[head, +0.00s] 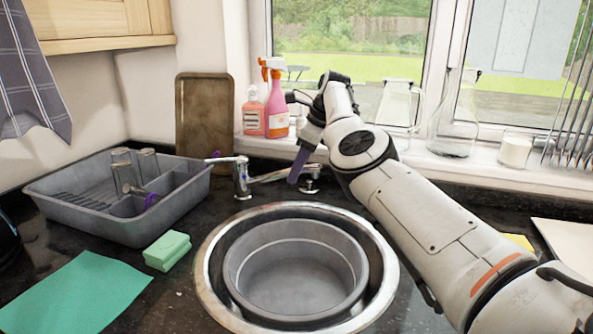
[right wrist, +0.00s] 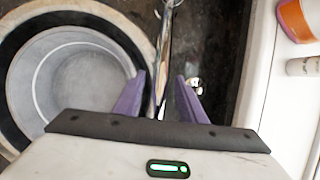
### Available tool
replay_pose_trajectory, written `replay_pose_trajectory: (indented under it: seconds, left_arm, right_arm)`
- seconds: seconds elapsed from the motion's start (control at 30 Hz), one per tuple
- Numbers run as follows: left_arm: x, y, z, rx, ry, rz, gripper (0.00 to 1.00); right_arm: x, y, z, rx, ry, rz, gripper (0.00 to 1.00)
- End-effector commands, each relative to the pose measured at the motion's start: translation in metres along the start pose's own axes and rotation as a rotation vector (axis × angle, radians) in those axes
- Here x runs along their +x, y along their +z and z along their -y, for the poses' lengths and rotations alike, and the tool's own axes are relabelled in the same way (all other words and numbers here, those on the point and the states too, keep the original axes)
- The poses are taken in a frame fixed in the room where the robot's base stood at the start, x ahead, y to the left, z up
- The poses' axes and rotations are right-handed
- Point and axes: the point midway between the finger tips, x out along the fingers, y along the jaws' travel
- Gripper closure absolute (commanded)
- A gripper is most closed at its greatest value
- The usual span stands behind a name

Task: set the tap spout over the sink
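The chrome tap (head: 242,183) stands behind the round sink (head: 211,262). Its spout (head: 268,177) points right along the back of the sink, beside the rim and not over the bowl. My right gripper (head: 300,165) reaches down from the right with purple fingers at the spout's outer part. In the right wrist view the spout (right wrist: 165,45) runs between the two fingers (right wrist: 160,98), with a visible gap on each side. The gripper is open. The spout's end is partly hidden by the gripper. My left gripper is not in view.
A grey basin (head: 240,254) sits in the sink. A grey rack (head: 75,204) with glasses, a green sponge (head: 167,249) and a green cloth (head: 72,295) lie left. Pink bottles (head: 277,110), glass jugs (head: 455,135) and a candle (head: 515,151) line the windowsill.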

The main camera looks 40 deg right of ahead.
Motion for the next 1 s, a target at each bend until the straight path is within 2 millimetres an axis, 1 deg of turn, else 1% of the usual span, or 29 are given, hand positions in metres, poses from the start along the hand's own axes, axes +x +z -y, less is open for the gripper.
replay_pose_trajectory:
  seconds: [0.13, 0.4, 0.57, 0.6, 0.63, 1.0]
  left_arm:
    - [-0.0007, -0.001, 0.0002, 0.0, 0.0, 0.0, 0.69]
    - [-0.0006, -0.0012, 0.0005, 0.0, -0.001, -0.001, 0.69]
    - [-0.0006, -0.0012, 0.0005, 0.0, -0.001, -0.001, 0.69]
    - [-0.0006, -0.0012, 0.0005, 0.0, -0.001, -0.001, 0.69]
    - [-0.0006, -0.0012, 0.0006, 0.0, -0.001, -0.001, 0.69]
    - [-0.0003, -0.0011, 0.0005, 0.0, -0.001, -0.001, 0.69]
  right_arm:
    - [0.009, 0.0002, -0.0003, 0.001, 0.001, 0.001, 0.63]
    - [0.0103, 0.0002, -0.0001, 0.001, 0.0, 0.001, 0.63]
    - [0.0101, 0.0002, -0.0001, 0.0, 0.0, 0.001, 0.9]
    - [0.0101, 0.0002, -0.0001, 0.0, 0.0, 0.001, 0.97]
    - [0.0101, 0.0002, -0.0001, 0.0, 0.0, 0.001, 1.0]
    - [0.0103, 0.0011, -0.0019, 0.01, -0.005, -0.001, 1.0]
